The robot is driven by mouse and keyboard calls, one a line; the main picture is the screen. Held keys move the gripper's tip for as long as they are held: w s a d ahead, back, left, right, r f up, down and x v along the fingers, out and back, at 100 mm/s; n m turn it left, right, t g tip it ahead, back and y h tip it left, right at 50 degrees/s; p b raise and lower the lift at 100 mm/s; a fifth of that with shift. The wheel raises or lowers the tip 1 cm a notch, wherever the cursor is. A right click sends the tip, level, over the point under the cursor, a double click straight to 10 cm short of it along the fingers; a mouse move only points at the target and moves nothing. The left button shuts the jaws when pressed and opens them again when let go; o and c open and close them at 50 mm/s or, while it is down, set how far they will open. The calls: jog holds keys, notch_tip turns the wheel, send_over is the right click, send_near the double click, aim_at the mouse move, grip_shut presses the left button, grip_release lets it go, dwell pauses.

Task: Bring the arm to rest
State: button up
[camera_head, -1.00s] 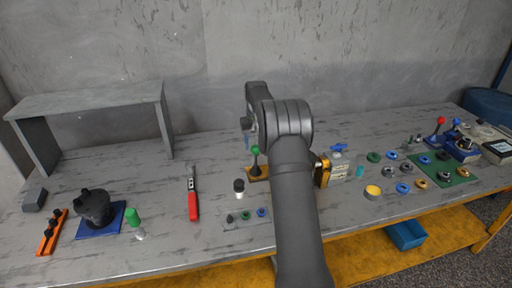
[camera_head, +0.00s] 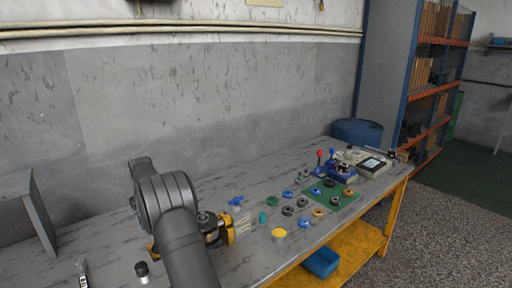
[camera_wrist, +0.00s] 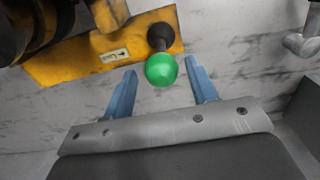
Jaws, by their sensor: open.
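My gripper (camera_wrist: 162,88) is open in the wrist view, its two blue fingers apart. The green ball knob (camera_wrist: 161,69) of a lever sits between and just beyond the fingertips; I see no finger touching it. The lever's dark stem rises by a yellow plate (camera_wrist: 60,68) with a small label. In the head view my arm stands over the left part of the workbench (camera_head: 110,250), and its links hide the gripper and the green knob. The yellow and black unit (camera_head: 222,230) shows just right of my arm.
Several coloured rings lie on the bench to the right, some on a green mat (camera_head: 345,199). A yellow round piece (camera_head: 279,233) lies near the front edge. A device with red and blue knobs (camera_head: 330,170) stands farther back. A grey shelf stand (camera_head: 40,215) is at left.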

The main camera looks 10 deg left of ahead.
notch_tip(320, 180, down, 3)
jog(key=shift+r, duration=0.2)
jog(key=shift+s+a, duration=0.1)
jog(key=shift+r, duration=0.1)
dwell(0.7)
dwell(0.3)
